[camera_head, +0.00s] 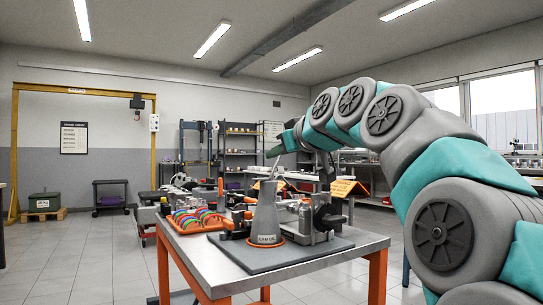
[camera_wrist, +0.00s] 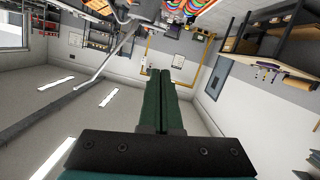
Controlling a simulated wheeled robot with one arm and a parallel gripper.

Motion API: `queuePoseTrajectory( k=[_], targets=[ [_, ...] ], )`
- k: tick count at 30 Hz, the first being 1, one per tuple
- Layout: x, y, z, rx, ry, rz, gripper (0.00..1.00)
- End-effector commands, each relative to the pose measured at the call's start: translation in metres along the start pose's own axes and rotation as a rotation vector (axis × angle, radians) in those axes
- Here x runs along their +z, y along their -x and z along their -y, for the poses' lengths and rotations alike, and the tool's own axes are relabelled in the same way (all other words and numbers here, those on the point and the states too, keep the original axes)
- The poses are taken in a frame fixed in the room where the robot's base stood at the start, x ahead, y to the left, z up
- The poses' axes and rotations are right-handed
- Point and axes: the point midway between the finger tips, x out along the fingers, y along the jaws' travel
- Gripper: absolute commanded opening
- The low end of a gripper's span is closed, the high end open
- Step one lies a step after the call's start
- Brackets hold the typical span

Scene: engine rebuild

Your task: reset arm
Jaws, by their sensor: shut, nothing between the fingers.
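My grey and teal arm reaches in from the right of the head view, arches up and comes down toward the middle. My gripper (camera_head: 274,151) is at its end, in the air above the workbench (camera_head: 217,274), with its fingers pointing left and slightly down. In the wrist view, the two dark green fingers of my gripper (camera_wrist: 159,74) lie side by side, pressed together and empty. A grey oil can (camera_head: 265,215) with a label and a long spout stands upright on the bench, below the gripper.
The bench also holds a row of colourful rings (camera_head: 195,220) and an engine block assembly (camera_head: 318,217). A yellow gantry frame (camera_head: 84,88), a black cart (camera_head: 111,197) and shelves (camera_head: 240,145) stand farther back.

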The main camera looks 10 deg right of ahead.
Motion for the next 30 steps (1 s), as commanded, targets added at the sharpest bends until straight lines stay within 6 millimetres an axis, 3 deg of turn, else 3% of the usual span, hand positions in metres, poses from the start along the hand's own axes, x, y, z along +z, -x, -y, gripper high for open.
queuePoseTrajectory(
  k=[22, 26, 30],
  targets=[
    [0.005, -0.001, 0.004, -0.007, -0.005, 0.017, 0.0],
    [0.035, -0.005, 0.026, -0.042, -0.032, 0.104, 0.0],
    [0.102, -0.007, 0.068, -0.097, -0.089, 0.283, 0.0]
  ],
)
